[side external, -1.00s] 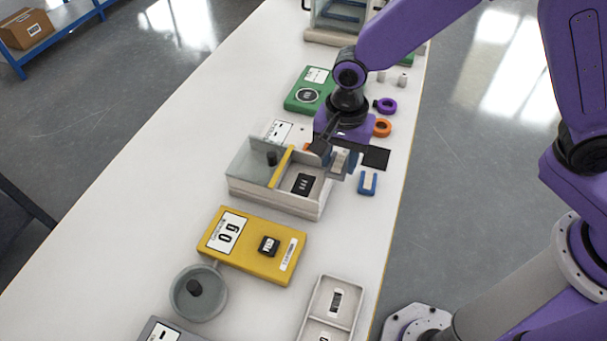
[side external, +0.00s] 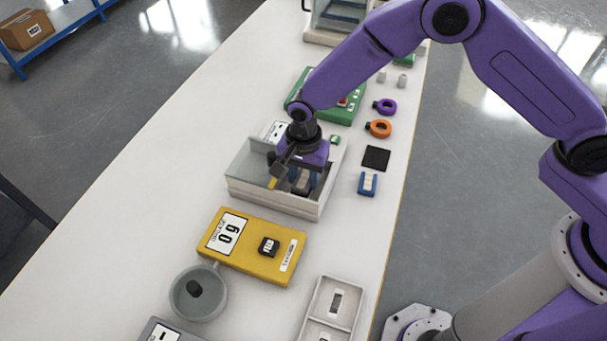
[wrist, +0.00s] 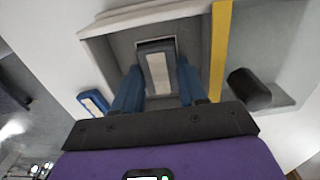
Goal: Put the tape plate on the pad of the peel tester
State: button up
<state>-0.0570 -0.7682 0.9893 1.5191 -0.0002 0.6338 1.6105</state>
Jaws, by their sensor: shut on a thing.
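My gripper (side external: 304,182) reaches down over the white open-topped box (side external: 268,200), its blue fingers inside the walls. It is shut on the tape plate (wrist: 157,72), a small blue-grey plate with a pale strip, seen between the fingers in the wrist view. A dark patch with a pale border (wrist: 156,43) on the box floor shows just beyond the plate's far end; the plate covers the rest. I cannot tell whether the plate touches the floor. The box seems to be the peel tester; a yellow bar (wrist: 219,50) crosses it beside the plate.
A black knob (wrist: 248,90) stands on the clear-covered side, near my fingers. A blue block with a pale strip (side external: 367,184) and a black square (side external: 376,158) lie right of the box.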

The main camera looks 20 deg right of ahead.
aim_at(304, 180)
jog(key=shift+f, duration=0.3)
jog(key=o, duration=0.8)
notch_tip(304, 180, up, 12)
jog(key=shift+r, duration=0.15)
jog(key=s+d+r+n, duration=0.3)
jog(key=s+d+n, duration=0.4)
jog(key=s+d, duration=0.2)
jog(key=s+d+r+n, duration=0.3)
jog(key=s+d+n, duration=0.4)
jog(key=s+d, duration=0.2)
jog(key=s+d+r+n, duration=0.3)
jog(key=s+d+n, duration=0.4)
jog(key=s+d, duration=0.1)
jog(key=shift+s+d+r+n, duration=0.15)
jog(key=shift+s+d, duration=0.05)
jog(key=shift+d, duration=0.25)
jog(key=shift+s+d+r+n, duration=0.1)
jog(key=shift+s+d+n, duration=0.1)
jog(key=shift+d, duration=0.2)
